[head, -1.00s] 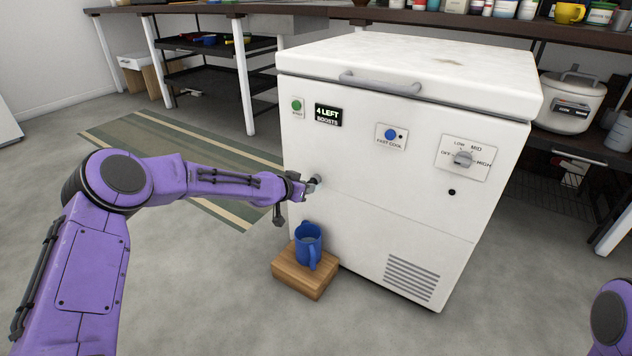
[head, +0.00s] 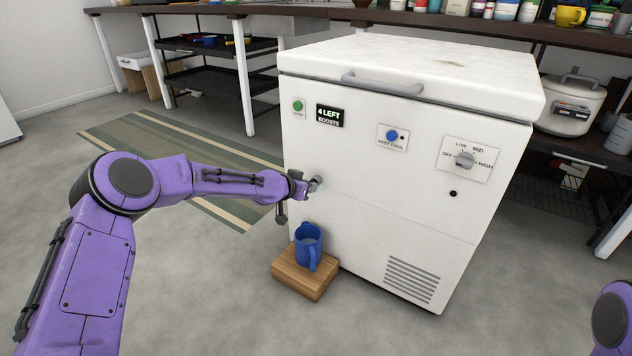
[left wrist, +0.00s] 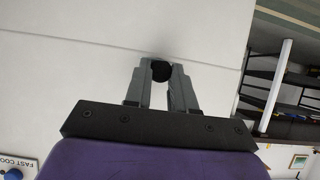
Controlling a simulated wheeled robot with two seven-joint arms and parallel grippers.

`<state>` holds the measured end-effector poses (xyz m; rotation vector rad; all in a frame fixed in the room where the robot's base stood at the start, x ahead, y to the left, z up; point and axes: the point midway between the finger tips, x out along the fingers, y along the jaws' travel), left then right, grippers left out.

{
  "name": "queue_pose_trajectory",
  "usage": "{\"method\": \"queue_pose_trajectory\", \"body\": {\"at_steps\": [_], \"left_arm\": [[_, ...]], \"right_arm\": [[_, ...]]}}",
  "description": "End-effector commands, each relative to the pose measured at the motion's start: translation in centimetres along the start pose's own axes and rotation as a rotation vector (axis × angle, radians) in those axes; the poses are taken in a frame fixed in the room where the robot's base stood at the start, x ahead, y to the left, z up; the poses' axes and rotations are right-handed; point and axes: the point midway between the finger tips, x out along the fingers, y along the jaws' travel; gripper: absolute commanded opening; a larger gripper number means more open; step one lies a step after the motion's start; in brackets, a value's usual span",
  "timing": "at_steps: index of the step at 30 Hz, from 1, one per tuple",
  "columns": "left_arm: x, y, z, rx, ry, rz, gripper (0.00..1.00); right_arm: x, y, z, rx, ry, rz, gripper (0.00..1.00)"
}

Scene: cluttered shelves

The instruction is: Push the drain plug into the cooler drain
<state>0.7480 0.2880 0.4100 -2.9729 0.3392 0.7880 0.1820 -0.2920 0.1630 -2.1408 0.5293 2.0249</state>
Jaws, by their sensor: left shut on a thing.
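The white cooler (head: 400,215) stands in the middle of the head view, lid closed. My left gripper (head: 315,185) is at the left part of its front panel, low down, with the fingertips at or very near the panel. In the left wrist view the fingers (left wrist: 160,72) are closed around a round black piece, which I take to be the drain plug (left wrist: 161,70). The drain itself is hidden behind the fingers and plug; I cannot tell how far the plug is in. My right gripper is out of view.
A blue mug (head: 308,246) stands on a wooden block (head: 304,275) just below my left gripper. The cooler front carries a green button (head: 298,106), a blue fast-cool button (head: 391,133) and a dial (head: 465,159). A striped mat (head: 190,165) lies on the floor behind my left arm.

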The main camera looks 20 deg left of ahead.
Motion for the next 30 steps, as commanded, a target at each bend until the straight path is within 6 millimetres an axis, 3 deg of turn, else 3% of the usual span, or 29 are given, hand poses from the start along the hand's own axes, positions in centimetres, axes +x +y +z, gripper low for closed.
{"method": "queue_pose_trajectory", "body": {"at_steps": [1, 9, 10, 12, 22, 27, 30], "left_arm": [[0.3, 0.0, 0.4, 0.0, 0.001, -0.001, 0.0], [0.5, 0.0, 0.4, 0.0, 0.002, -0.001, 0.0], [0.5, 0.0, 0.4, 0.0, 0.001, -0.001, 0.34], [0.5, 0.0, 0.4, 0.0, 0.001, -0.001, 0.54], [0.5, 0.0, 0.5, 0.0, 0.001, 0.0, 0.54], [0.5, 0.0, 0.4, 0.0, 0.0, 0.0, 0.54], [-2.4, -0.1, -0.3, -0.003, 0.002, 0.002, 0.54]], "right_arm": [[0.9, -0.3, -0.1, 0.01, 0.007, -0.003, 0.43], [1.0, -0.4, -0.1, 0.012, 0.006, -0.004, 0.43], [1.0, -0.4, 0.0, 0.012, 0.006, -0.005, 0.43], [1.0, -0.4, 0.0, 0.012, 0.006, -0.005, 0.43], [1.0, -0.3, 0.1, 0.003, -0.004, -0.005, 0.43], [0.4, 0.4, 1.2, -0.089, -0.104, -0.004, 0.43], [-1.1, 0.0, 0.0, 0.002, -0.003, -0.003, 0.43]]}}
